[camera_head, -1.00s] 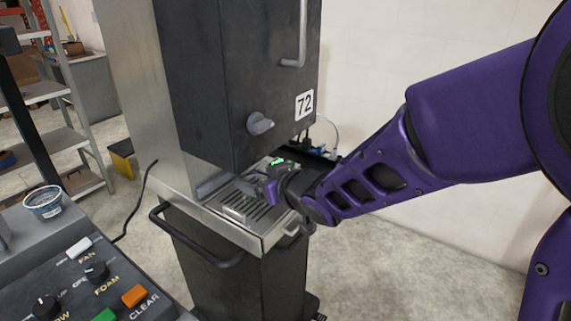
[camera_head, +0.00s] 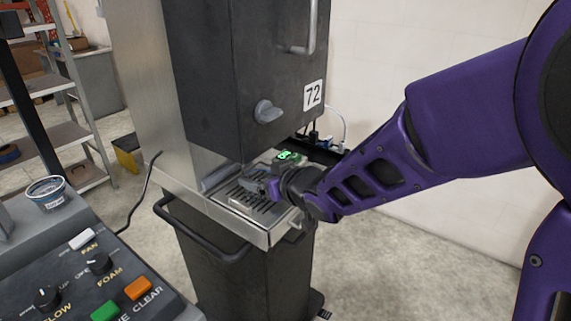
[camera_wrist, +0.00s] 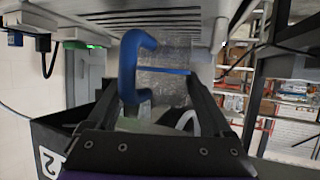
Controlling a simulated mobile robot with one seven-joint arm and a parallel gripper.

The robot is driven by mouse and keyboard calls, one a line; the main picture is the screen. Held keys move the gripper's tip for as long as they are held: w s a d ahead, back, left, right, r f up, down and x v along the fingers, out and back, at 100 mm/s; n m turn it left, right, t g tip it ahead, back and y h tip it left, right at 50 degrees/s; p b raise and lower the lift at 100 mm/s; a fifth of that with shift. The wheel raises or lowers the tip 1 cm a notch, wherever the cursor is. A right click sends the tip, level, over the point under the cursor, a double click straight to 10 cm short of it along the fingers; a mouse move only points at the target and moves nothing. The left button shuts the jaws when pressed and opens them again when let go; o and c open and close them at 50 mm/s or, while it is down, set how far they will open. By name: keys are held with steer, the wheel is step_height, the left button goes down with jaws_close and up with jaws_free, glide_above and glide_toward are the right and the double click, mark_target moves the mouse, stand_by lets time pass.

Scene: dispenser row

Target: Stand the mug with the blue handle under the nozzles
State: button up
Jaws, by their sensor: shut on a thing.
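My gripper (camera_head: 274,188) reaches in from the right, low over the front of the dispenser, beneath its dark upper housing (camera_head: 238,80). In the wrist view my gripper (camera_wrist: 158,85) is shut on the mug, whose blue handle (camera_wrist: 129,68) stands out by the left finger. The mug's body (camera_wrist: 168,82) looks clear or greyish between the fingers, and its outline is hard to make out. The slotted drip tray (camera_head: 243,204) lies below the housing; its slots also show at the top of the wrist view (camera_wrist: 150,18). I cannot tell whether the mug touches the tray. The nozzles are hidden.
A bar handle (camera_head: 205,232) runs along the dispenser's front below the tray. A control panel with knobs and buttons (camera_head: 100,275) stands at the lower left, with a small tub (camera_head: 47,193) above it. Shelving (camera_head: 62,130) is at the far left.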

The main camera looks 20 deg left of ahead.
steer(key=shift+f, duration=0.55)
steer(key=o, duration=1.5)
